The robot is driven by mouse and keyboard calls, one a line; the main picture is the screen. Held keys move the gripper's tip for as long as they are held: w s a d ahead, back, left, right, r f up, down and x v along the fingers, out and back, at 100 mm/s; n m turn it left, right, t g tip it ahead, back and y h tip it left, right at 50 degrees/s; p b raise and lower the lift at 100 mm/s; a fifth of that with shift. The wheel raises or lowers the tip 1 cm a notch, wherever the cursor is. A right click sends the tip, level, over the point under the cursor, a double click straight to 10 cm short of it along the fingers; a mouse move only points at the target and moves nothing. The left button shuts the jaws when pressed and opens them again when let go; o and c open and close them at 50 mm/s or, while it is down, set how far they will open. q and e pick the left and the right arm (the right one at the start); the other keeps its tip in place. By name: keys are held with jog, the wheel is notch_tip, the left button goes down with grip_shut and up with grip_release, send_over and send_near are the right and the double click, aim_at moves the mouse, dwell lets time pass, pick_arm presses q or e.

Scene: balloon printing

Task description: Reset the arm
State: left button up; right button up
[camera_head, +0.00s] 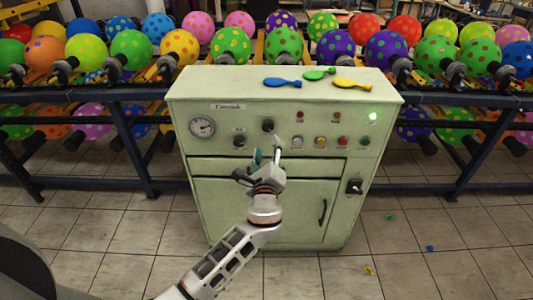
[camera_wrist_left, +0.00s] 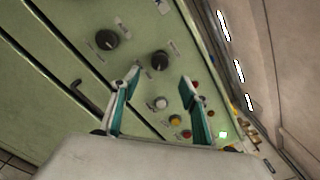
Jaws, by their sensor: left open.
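My left gripper (camera_head: 265,158) is in front of the control panel of a pale green machine cabinet (camera_head: 260,218), near the knobs in the head view. In the left wrist view the left gripper (camera_wrist_left: 160,105) is open and empty, its two teal-lined fingers apart. A black knob (camera_wrist_left: 160,60) and a white button (camera_wrist_left: 161,103) show beyond and between the fingers. I cannot tell whether a finger touches the panel. My right gripper is not in view.
Blue (camera_head: 282,82), green (camera_head: 319,73) and yellow (camera_head: 351,84) flat balloons lie on the cabinet top. Racks of spotted balloons (camera_head: 231,46) stand behind and beside it. A green light (camera_head: 373,117) glows on the panel. Small scraps (camera_head: 430,248) lie on the otherwise clear floor at right.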

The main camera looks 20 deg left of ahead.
pick_arm(q)
jog(key=shift+v, duration=1)
